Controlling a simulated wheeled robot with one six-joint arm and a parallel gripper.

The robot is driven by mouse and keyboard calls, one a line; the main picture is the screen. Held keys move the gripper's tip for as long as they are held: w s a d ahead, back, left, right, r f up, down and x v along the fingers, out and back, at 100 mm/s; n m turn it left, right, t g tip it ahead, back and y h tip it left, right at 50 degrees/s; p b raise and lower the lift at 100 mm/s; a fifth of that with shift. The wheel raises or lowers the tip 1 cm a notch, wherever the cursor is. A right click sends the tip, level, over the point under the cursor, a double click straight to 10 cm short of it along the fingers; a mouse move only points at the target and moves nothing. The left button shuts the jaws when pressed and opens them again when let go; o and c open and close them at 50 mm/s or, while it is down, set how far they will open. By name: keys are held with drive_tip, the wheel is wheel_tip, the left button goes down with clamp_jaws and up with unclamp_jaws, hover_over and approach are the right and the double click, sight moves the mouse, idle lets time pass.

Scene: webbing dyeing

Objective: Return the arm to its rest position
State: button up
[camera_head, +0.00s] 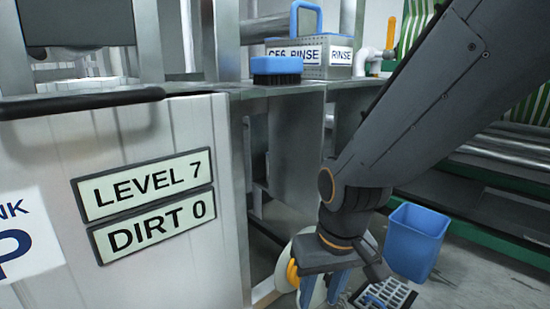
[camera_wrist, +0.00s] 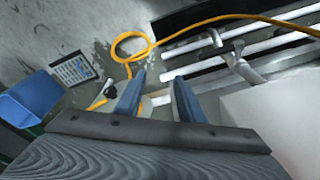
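My arm comes in from the upper right of the head view and bends down at the elbow. My gripper (camera_head: 325,288) hangs low near the bottom middle, pointing down. In the wrist view my gripper (camera_wrist: 158,100) shows two blue fingers standing apart with nothing between them. It is open and empty, above the floor. In the head view its fingertips run close to the bottom edge.
A white tank with signs "LEVEL 7" (camera_head: 141,184) and "DIRT 0" (camera_head: 152,227) stands left. A blue brush (camera_head: 277,68) and a rinse box (camera_head: 310,58) sit on the metal bench. A blue bin (camera_head: 416,240) and grey grate (camera_head: 385,297) are right. A yellow hose (camera_wrist: 215,20) crosses the floor.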

drive_tip(key=s+a+f+n+g+b, duration=0.25)
drive_tip(key=s+a+b, duration=0.25)
drive_tip(key=s+a, duration=0.4)
drive_tip(key=d+r+m+p, duration=0.2)
drive_tip(key=d+r+p, duration=0.8)
drive_tip(key=r+p, duration=0.3)
drive_tip(key=d+r+m+h+p, duration=0.1)
drive_tip(key=d+r+m+p, duration=0.2)
drive_tip(key=d+r+p, duration=0.7)
wheel_tip(320, 180, up, 4)
drive_tip(key=p, duration=1)
drive_tip(key=shift+t, duration=0.35)
drive_tip(key=shift+w+a+f, duration=0.1)
drive_tip(key=shift+f, duration=0.05)
drive_tip(key=shift+c, duration=0.6)
